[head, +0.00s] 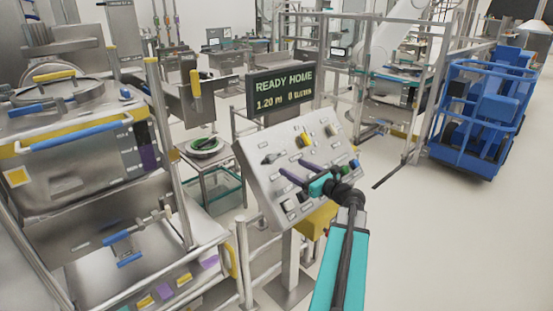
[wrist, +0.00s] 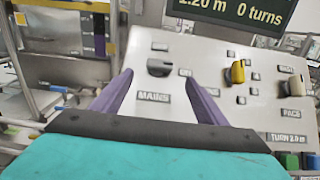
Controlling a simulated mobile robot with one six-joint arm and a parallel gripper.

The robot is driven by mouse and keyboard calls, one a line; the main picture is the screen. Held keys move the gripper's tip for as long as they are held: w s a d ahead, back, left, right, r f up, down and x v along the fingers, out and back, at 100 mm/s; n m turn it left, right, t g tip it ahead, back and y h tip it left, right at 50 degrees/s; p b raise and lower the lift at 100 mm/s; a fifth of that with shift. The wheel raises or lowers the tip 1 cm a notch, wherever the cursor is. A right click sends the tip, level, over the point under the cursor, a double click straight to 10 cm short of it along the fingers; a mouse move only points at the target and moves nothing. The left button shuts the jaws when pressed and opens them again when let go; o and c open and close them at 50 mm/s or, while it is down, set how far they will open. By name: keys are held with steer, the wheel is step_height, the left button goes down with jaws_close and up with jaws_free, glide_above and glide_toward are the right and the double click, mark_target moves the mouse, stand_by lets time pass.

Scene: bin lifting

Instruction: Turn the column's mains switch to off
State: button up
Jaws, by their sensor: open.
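The mains switch is a dark grey knob (wrist: 160,67) on the sloped grey panel (wrist: 222,108), above the label MAINS (wrist: 153,97). Its grip looks roughly level in the wrist view. Small marks above and to its right are too blurred to read. In the head view the dark knob (head: 270,158) is at the panel's left. My gripper (wrist: 158,78) is open, its two purple fingers pointing at the panel on either side of the knob in the picture. In the head view my gripper (head: 294,167) is in front of the panel, lower right of the knob. I see no contact.
A yellow knob (wrist: 237,72) and a pale knob (wrist: 294,87) labelled PACE sit to the right. A display (head: 280,90) reading READY HOME stands above the panel. A steel vessel (head: 75,140) with rails is at left. Open floor (head: 440,240) lies right.

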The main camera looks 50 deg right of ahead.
mark_target(276, 158)
steer(key=w+p, duration=0.1)
steer(key=w, duration=0.2)
steer(key=w+p, duration=0.1)
steer(key=w, duration=0.2)
steer(key=w+p, duration=0.1)
steer(key=w, duration=0.2)
steer(key=shift+w+d, duration=0.35)
steer(key=shift+w, duration=0.05)
steer(key=shift+c, duration=0.2)
steer(key=c, duration=1)
steer(key=shift+a+f, duration=0.1)
steer(key=shift+a, duration=0.05)
